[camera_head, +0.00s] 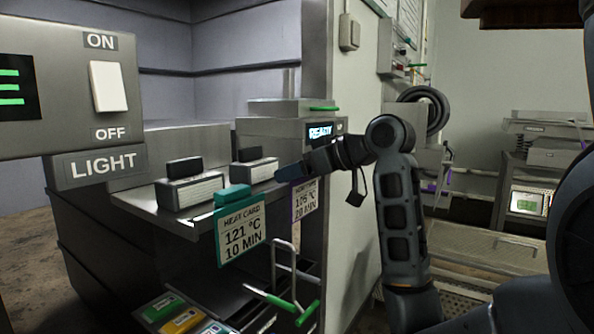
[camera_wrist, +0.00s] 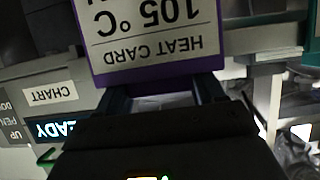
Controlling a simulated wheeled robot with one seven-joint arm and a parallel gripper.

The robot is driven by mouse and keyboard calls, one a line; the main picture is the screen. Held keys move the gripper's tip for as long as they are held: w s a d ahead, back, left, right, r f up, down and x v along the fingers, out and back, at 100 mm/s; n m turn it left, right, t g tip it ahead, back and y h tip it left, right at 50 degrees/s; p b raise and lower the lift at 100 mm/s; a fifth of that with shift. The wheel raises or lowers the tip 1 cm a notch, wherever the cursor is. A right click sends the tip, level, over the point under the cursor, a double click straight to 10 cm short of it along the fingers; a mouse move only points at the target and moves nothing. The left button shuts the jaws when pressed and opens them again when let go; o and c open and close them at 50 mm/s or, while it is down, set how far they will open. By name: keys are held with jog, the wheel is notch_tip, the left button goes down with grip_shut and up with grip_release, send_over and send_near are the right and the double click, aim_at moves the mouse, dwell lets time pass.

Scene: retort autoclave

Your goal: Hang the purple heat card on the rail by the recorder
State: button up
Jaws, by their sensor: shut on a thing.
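The purple heat card (camera_wrist: 150,35) is white with a purple band and reads 105 °C upside down in the wrist view. My gripper (camera_wrist: 163,92) is shut on its purple band. In the head view, the card (camera_head: 306,203) hangs below my gripper (camera_head: 285,174), to the right of the teal card. The recorder's READY display (camera_head: 321,131) is just behind my gripper; the wrist view shows its lit display (camera_wrist: 55,129) and CHART label (camera_wrist: 49,93) at the left. I cannot make out the rail beside the card clearly.
A teal heat card (camera_head: 240,232) reading 121 °C, 10 MIN hangs at the bench's front edge. Two grey blocks (camera_head: 190,190) (camera_head: 255,168) stand on the bench. Below are coloured cards (camera_head: 182,319) and a green-handled metal frame (camera_head: 283,302). A LIGHT switch panel (camera_head: 70,95) is near left.

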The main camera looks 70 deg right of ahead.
jog(key=o, duration=1.1)
jog(key=shift+s, duration=0.1)
jog(key=v, duration=0.7)
jog(key=shift+s+r, duration=0.2)
jog(key=shift+s, duration=0.05)
jog(key=shift+s+a, duration=0.1)
